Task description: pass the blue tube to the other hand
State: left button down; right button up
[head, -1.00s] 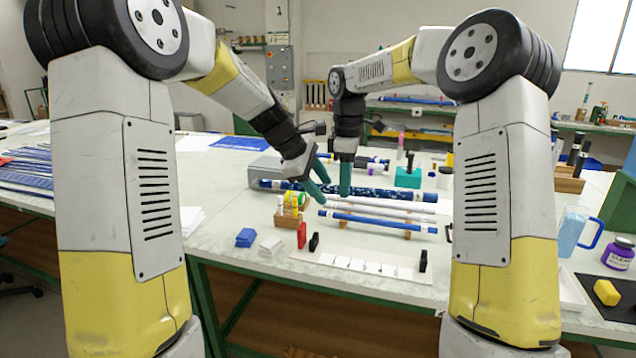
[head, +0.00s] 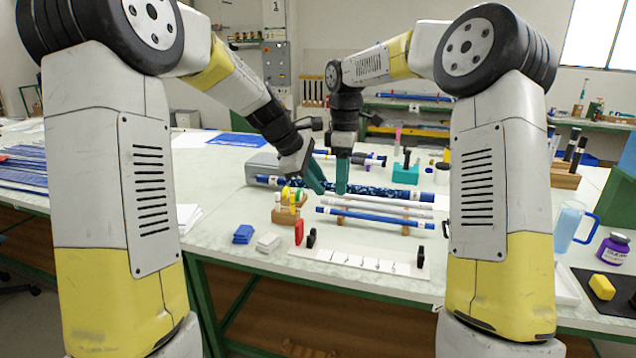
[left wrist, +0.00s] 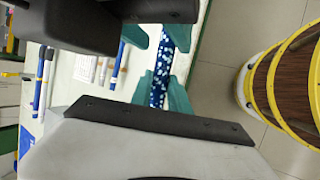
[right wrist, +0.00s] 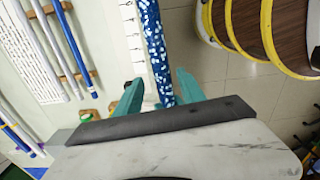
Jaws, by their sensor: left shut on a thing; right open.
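My right gripper (head: 342,178) is close beside the left one and open. In the right wrist view the tube (right wrist: 155,45) passes between its spread fingers (right wrist: 160,95), with a gap showing on the right side. The head view does not show clearly how high the tube is above the table.
A rack holds white rods and a thinner plain blue rod (head: 375,217) in front of the grippers. A white slotted board (head: 360,262) with black end pieces lies near the table's front edge. A teal block (head: 405,173) stands behind. A blue pitcher (head: 572,230) is at the right.

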notch_tip(320, 180, up, 11)
jog(key=s+d+r+m+t, duration=0.1)
jog(key=s+d+r+m, duration=0.15)
jog(key=s, duration=0.35)
jog(key=s+d+f+m+t, duration=0.1)
jog(key=s+d+f+m, duration=0.1)
jog(key=s, duration=0.5)
jog(key=s+d+f+m+t+y, duration=0.1)
jog(key=s+d+f+m+t, duration=0.1)
jog(key=s+f+m, duration=0.2)
jog(key=s+d+f+m+t+y, duration=0.1)
jog(key=s+d+f+m+t, duration=0.1)
jog(key=s+m, duration=0.4)
jog(key=s+f, duration=0.1)
jog(key=s, duration=0.4)
jog(key=shift+s+f+m, duration=0.2)
jog(key=shift+f+m, duration=0.05)
jog(key=shift+m, duration=0.1)
jog(key=shift+d, duration=0.1)
